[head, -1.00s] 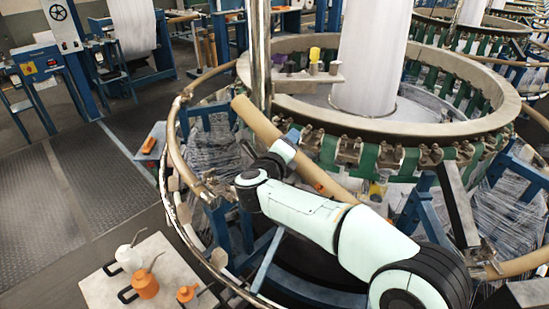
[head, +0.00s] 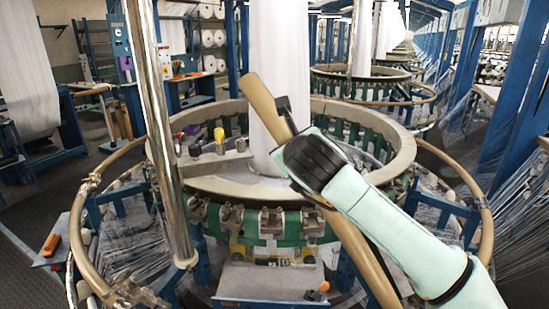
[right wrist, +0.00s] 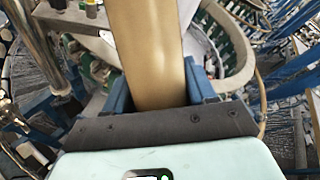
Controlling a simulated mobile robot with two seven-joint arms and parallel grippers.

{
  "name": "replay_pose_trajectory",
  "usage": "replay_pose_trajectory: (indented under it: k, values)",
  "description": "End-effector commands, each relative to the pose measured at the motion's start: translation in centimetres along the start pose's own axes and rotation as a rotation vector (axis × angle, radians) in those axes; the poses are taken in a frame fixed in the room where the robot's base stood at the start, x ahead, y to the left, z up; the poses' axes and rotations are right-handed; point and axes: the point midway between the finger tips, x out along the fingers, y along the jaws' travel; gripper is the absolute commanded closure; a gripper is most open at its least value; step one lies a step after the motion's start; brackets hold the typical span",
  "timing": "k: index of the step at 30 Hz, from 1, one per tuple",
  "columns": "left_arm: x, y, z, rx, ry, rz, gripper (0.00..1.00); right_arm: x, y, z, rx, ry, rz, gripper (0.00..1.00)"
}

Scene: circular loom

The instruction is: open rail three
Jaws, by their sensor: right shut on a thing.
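A tan tubular rail section (head: 263,105) slants across the front of the circular loom, its upper end in front of the white fabric column and its lower part running down to the right behind my arm. My right gripper (right wrist: 160,92) is shut around this rail, with blue fingers on both sides of it in the right wrist view. In the head view, my wrist hides the middle of the rail and most of the gripper. A curved tan rail (head: 88,230) stays on the left side, ending at a metal clamp (head: 135,292). My left gripper is not in view.
A chrome post (head: 155,130) stands left of the held rail. A small shelf (head: 205,165) with cups and spools is beside it. The loom ring (head: 350,112) lies behind. A grey tray with an orange tool (head: 50,245) is at the far left.

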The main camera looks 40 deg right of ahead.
Motion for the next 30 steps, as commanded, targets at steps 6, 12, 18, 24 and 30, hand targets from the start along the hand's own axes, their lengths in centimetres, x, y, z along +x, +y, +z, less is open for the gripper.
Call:
replay_pose_trajectory:
  k: [6, 12, 18, 24, 30]
  values:
    - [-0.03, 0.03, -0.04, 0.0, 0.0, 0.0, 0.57, 0.04, -0.61, -0.09, 0.009, 0.004, 0.005, 0.99]
    - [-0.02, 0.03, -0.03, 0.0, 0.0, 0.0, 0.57, 0.04, -0.58, -0.12, 0.009, 0.005, 0.005, 0.99]
    - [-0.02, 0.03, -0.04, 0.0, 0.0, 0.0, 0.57, 0.05, -0.57, -0.11, 0.009, 0.005, 0.005, 0.24]
    - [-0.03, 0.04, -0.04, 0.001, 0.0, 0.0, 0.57, 0.03, -0.53, -0.08, 0.009, 0.003, 0.005, 0.24]
    - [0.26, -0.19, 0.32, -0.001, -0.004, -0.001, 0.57, -0.86, -0.51, -0.11, 0.01, 0.002, 0.007, 0.24]
